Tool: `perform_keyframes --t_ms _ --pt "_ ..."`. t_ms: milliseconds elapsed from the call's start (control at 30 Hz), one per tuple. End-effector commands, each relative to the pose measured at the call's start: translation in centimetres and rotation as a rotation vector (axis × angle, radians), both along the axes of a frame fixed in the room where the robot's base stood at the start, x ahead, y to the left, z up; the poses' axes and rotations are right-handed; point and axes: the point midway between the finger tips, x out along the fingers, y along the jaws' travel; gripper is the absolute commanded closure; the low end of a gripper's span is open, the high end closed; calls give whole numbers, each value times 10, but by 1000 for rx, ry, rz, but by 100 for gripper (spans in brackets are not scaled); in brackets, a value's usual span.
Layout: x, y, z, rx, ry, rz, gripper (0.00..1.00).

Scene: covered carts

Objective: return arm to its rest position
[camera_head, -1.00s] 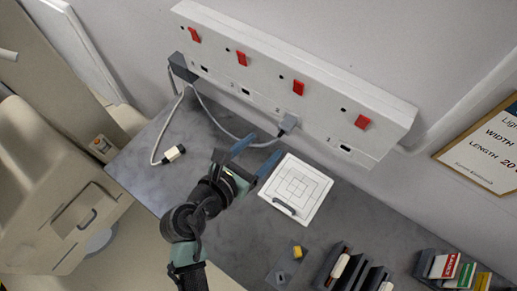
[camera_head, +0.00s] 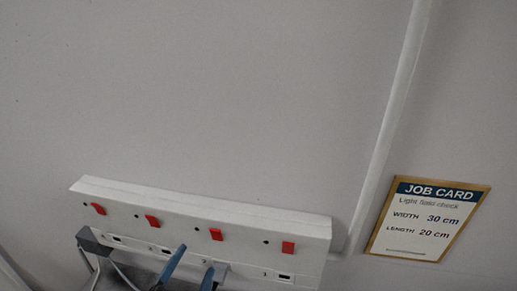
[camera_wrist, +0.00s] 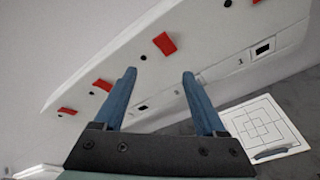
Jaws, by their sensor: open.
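My gripper (camera_head: 190,268) shows at the bottom edge of the head view, its two blue fingers pointing up in front of the white socket panel (camera_head: 200,207). In the wrist view my gripper (camera_wrist: 160,88) has its fingers wide apart with nothing between them. The panel (camera_wrist: 215,45) with its red switches lies beyond the fingertips there. The rest of my arm is out of the head view.
A grey plug (camera_head: 92,241) sits at the panel's left end. A job card (camera_head: 427,219) hangs on the wall to the right, reading width 30 cm, length 20 cm. A white board with a square pattern (camera_wrist: 262,125) lies on the grey worktop, right of my fingers.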

Motion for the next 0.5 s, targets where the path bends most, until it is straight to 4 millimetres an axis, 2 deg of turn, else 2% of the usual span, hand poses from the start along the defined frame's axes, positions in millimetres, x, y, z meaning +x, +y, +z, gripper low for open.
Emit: perform_keyframes --t_ms 33,100,233,367,400,500 --pt "17 -6 26 183 -76 -37 27" --pt "32 -13 65 447 -172 -65 27" --pt "49 -34 144 923 -353 -65 27" --pt "45 -60 226 1380 -516 18 27" --pt "39 -69 251 1513 -559 63 27" --pt "17 -91 309 1824 -640 209 27"
